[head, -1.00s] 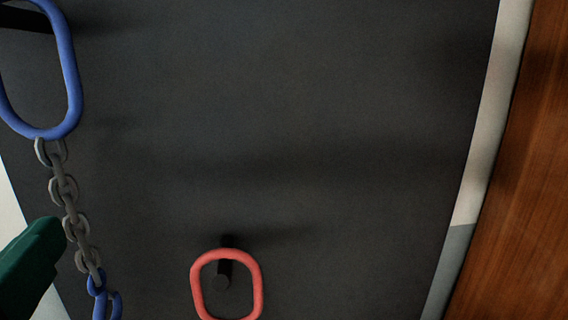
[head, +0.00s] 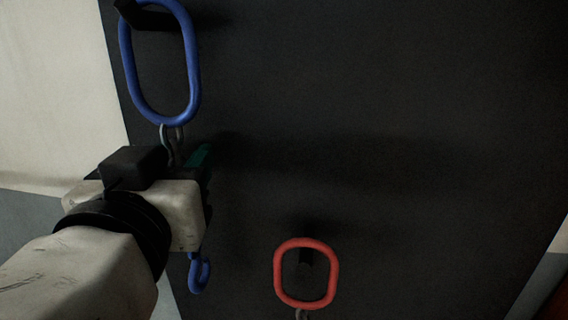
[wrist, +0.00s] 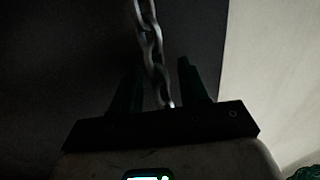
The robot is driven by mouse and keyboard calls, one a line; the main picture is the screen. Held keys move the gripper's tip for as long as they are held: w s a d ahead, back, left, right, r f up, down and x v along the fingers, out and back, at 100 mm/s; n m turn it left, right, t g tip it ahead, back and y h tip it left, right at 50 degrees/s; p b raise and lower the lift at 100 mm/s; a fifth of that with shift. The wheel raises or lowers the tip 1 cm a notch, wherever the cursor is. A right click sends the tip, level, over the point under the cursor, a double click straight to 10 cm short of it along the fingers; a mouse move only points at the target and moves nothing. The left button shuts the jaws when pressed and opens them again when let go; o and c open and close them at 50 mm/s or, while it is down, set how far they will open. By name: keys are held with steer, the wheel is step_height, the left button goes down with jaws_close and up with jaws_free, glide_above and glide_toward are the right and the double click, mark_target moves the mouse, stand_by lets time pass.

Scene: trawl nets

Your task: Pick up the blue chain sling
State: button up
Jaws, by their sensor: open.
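The blue chain sling (head: 194,75) hangs by its large blue ring from a black peg on a dark board. Its grey chain runs down from the ring, and a blue hook shows at the bottom. My arm hides the middle of the chain in the head view. My gripper (head: 204,160) is at the chain, below the ring. In the wrist view the chain (wrist: 152,45) runs down between the two dark green fingers of my gripper (wrist: 158,75). The fingers are apart, open around the chain.
A red ring (head: 334,272) hangs from another peg on the dark board (head: 400,130), lower and to the right. Bare board lies between the two slings. A pale wall (head: 50,90) shows left of the board.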

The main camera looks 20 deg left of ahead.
steer(key=shift+c, duration=0.2)
jaws_close()
stand_by(0.4)
